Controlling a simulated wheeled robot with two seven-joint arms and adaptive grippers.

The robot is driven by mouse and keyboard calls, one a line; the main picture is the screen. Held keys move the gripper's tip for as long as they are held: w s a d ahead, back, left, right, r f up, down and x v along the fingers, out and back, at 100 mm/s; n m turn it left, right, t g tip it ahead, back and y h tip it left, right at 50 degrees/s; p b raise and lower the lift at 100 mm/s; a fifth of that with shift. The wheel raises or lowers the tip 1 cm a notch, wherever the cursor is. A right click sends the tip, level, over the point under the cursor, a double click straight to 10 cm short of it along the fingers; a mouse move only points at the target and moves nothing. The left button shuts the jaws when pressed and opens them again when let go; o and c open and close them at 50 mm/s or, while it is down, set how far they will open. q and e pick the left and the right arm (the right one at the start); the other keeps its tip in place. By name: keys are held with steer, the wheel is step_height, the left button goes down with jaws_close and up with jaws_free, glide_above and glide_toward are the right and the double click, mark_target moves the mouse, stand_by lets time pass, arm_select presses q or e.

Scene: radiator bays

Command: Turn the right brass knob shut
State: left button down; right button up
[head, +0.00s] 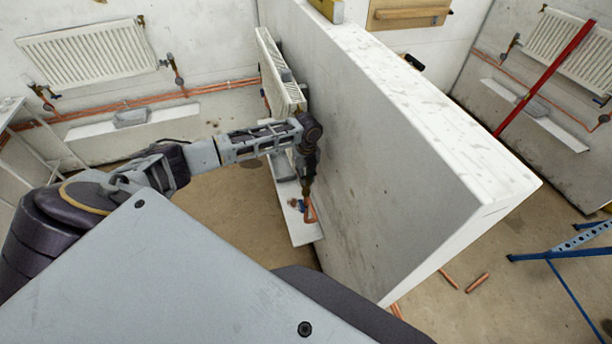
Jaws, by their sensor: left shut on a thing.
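My left arm reaches in from the left to the left face of the white partition wall (385,150). The left gripper (307,188) points down at the near end of a white radiator (280,75) on that wall, seen nearly edge-on. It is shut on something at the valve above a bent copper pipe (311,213). By its place this is the right brass knob, but the gripper hides it and its turn cannot be seen. My right gripper is not in view.
A white ledge (302,232) lies low along the partition, under the gripper. Another radiator (88,52) with valves and copper pipes (160,98) is on the back wall. A red bar (545,78) and a blue trestle (570,252) stand right of the partition. Copper offcuts (477,282) lie on the floor.

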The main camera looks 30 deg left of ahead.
arm_select(q)
steer(key=m, duration=0.6)
steer(key=shift+m, duration=0.3)
stand_by(0.4)
steer(key=c, duration=1.3)
jaws_free()
